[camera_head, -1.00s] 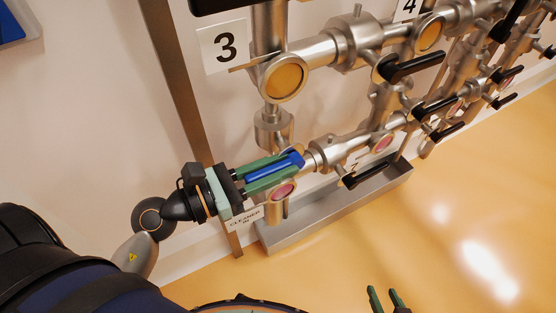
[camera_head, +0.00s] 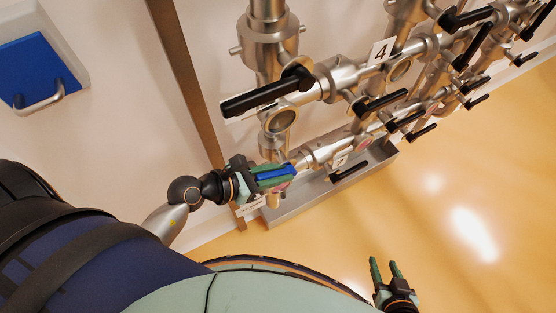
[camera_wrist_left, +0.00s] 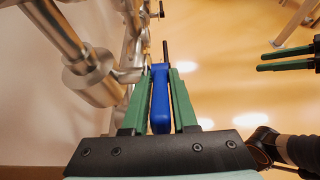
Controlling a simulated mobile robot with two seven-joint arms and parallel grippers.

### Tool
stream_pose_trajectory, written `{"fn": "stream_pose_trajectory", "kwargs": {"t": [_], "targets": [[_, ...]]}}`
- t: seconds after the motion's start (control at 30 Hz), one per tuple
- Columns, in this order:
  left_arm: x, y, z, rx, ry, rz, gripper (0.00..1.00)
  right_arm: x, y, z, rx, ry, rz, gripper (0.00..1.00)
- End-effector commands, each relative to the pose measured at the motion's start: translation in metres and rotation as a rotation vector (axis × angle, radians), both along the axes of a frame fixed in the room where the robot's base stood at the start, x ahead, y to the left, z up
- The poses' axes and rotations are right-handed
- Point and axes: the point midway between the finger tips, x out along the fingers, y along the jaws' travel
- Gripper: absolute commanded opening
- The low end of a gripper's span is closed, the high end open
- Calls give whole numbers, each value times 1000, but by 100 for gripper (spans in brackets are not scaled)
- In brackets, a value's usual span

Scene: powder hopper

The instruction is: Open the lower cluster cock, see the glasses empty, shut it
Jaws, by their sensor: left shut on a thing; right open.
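My left gripper (camera_head: 288,172) is shut on the blue handle (camera_head: 272,174) of the lower cock, low on the pipe cluster at the left. In the left wrist view the blue handle (camera_wrist_left: 160,95) lies between the two green fingers. The upper round glass (camera_head: 281,121) looks dull grey-tan. Another upper glass (camera_head: 400,70), near the 4 plate, is also grey-tan. A lower glass (camera_head: 283,186) below my left fingers shows pink and is partly hidden. My right gripper (camera_head: 384,262) is open and empty over the floor.
Black-handled valves line the steel pipes; the large black handle (camera_head: 266,94) is nearest. A metal trough (camera_head: 310,201) stands beneath the pipes. A 4 plate (camera_head: 381,52) hangs higher. A blue panel (camera_head: 36,68) is on the left wall. The yellow floor (camera_head: 470,190) at right is clear.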

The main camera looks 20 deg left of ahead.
Motion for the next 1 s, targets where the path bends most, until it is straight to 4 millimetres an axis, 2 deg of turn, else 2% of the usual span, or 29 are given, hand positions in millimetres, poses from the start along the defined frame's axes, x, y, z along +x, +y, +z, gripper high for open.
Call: {"fn": "stream_pose_trajectory", "kwargs": {"t": [0.03, 0.23, 1.0], "targets": [[1, 0, 6, 11, 13, 0, 0, 0, 0, 9, 0, 1, 0, 50], [2, -1, 5, 53, 65, -1, 0, 0, 0, 17, 0, 0, 0, 50], [3, -2, 4, 95, 121, 1, 0, 0, 0, 20, 0, 1, 0, 50]]}}
